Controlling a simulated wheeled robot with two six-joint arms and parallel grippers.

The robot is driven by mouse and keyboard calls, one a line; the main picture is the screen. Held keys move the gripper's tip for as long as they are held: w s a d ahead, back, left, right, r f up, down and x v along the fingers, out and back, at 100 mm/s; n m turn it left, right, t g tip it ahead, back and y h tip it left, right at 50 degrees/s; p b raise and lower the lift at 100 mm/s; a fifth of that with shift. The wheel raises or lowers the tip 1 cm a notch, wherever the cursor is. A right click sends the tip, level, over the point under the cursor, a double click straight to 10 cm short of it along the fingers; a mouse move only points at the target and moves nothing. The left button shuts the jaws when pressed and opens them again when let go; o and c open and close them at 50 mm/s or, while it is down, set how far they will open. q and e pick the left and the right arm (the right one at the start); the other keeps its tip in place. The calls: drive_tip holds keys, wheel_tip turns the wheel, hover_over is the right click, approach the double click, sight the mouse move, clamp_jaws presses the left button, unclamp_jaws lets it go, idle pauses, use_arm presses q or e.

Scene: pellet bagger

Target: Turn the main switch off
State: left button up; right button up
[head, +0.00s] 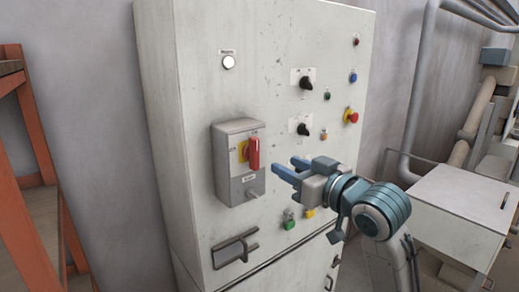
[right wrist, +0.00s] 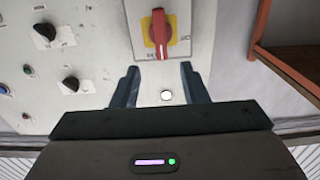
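The main switch is a red handle (head: 253,153) on a yellow plate (head: 242,151), set in a grey box (head: 228,187) on the cabinet front. In the head view the handle stands upright. The right wrist view shows the red handle (right wrist: 159,34) at the top, ahead of the fingers and between their lines. My right gripper (head: 286,170) is just right of the box, its blue fingers pointing at it. The fingers (right wrist: 159,84) are apart with nothing between them, and short of the handle. My left gripper is not in view.
The pale cabinet (head: 270,60) also carries black knobs (head: 305,83), a red button on yellow (head: 351,116) and small coloured buttons. A latch handle (head: 235,249) sits below the box. An orange rack (head: 35,170) stands left, a pale bin (head: 455,210) right.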

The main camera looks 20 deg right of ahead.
sight(257, 150)
drive_tip(key=p+x, duration=0.4)
drive_tip(key=x, duration=0.6)
drive_tip(key=shift+a+r, duration=0.15)
drive_tip(key=shift+w, duration=0.3)
drive_tip(key=shift+c, duration=0.4)
drive_tip(key=c, duration=0.6)
drive_tip(key=shift+o, duration=0.2)
